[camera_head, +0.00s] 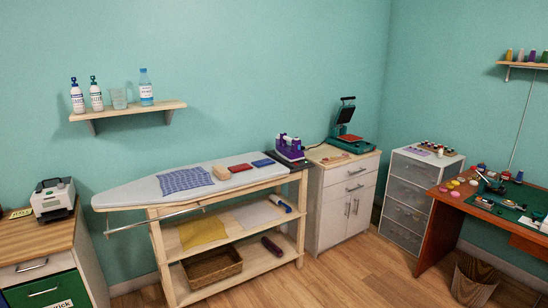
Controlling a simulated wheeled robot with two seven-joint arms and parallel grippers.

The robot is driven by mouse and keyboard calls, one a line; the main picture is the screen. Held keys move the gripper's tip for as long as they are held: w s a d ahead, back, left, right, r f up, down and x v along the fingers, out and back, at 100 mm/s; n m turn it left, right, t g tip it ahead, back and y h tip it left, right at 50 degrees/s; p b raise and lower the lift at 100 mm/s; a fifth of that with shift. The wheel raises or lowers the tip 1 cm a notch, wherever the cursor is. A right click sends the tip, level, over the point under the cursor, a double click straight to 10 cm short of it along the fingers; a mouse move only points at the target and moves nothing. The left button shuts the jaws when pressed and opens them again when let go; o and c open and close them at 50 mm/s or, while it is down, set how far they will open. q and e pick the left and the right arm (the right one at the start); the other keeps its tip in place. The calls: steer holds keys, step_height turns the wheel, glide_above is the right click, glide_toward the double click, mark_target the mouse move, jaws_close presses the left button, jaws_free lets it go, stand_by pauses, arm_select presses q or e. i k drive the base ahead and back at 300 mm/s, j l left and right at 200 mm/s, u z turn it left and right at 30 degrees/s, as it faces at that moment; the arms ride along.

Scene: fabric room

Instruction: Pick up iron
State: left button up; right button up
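The iron (289,147) is purple and white. It rests on a dark pad (297,163) at the right end of the ironing board (135,193), near the wall. A cord seems to run from it to the right. Neither of my grippers shows in the head view, and nothing is seen touching the iron.
A blue checked cloth (185,180) and folded cloths (262,163) lie on the board. A white cabinet (335,215) with a heat press (349,142) stands right of it. A wooden desk (434,228) is at far right. Wooden floor (330,283) in front is clear.

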mark_target(289, 153)
steer(key=i+l+z, duration=0.3)
steer(key=i, duration=0.6)
steer(key=i+z, duration=0.3)
steer(key=i, duration=0.6)
steer(key=i+z, duration=0.1)
steer(key=i, duration=1.2)
steer(key=i+l+u, duration=0.15)
steer(key=i+u, duration=0.35)
steer(key=i+l+u, duration=0.3)
steer(key=u, duration=0.15)
steer(key=i+u, duration=0.15)
steer(key=u, duration=0.3)
steer(key=i+l+u, duration=0.15)
steer(key=u, duration=0.25)
steer(key=i+l+u, duration=0.15)
steer(key=u, duration=0.3)
steer(key=i+l+u, duration=0.1)
steer(key=l+u, duration=0.15)
steer(key=u, duration=0.15)
